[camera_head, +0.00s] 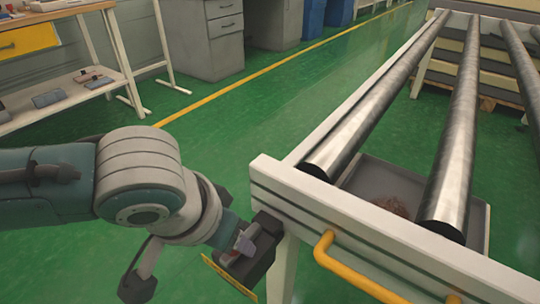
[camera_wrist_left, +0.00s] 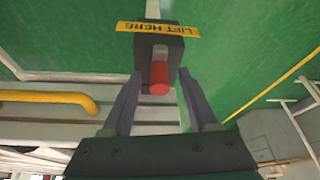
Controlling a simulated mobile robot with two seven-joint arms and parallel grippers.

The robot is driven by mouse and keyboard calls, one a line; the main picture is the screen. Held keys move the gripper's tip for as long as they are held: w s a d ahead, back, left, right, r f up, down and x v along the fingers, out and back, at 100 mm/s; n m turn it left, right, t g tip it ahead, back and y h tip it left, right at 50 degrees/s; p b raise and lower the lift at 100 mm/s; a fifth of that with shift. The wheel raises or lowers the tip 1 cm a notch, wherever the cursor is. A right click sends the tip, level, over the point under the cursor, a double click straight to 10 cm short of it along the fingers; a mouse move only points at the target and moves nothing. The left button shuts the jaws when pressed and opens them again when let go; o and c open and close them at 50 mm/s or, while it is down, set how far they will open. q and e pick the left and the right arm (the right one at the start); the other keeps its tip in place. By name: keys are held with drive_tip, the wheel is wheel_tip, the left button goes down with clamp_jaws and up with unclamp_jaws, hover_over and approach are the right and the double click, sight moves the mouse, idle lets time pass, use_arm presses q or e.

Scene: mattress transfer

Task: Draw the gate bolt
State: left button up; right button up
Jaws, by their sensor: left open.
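The bolt shows in the left wrist view as a red-tipped pin (camera_wrist_left: 159,80) sticking out of a dark block (camera_wrist_left: 172,48). A yellow "LIFT HERE" label (camera_wrist_left: 158,29) is by the block. My left gripper (camera_wrist_left: 162,75) is open, with one finger on each side of the block and pin. I cannot tell whether the fingers touch them. In the head view my left arm reaches to the corner of the pale gate frame (camera_head: 385,246), where the hand hides most of the bolt. A yellow handle (camera_head: 345,275) is on the frame. My right gripper is not in view.
Steel rollers (camera_head: 458,140) run back from the frame, with a grey tray (camera_head: 385,180) below them. A workbench (camera_head: 50,18) and a grey cabinet (camera_head: 200,45) stand at the back left. The green floor between is clear.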

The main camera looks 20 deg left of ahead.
use_arm(q)
drive_tip(key=p+v, duration=0.4)
drive_tip(key=v, duration=0.6)
drive_tip(key=shift+f, duration=0.1)
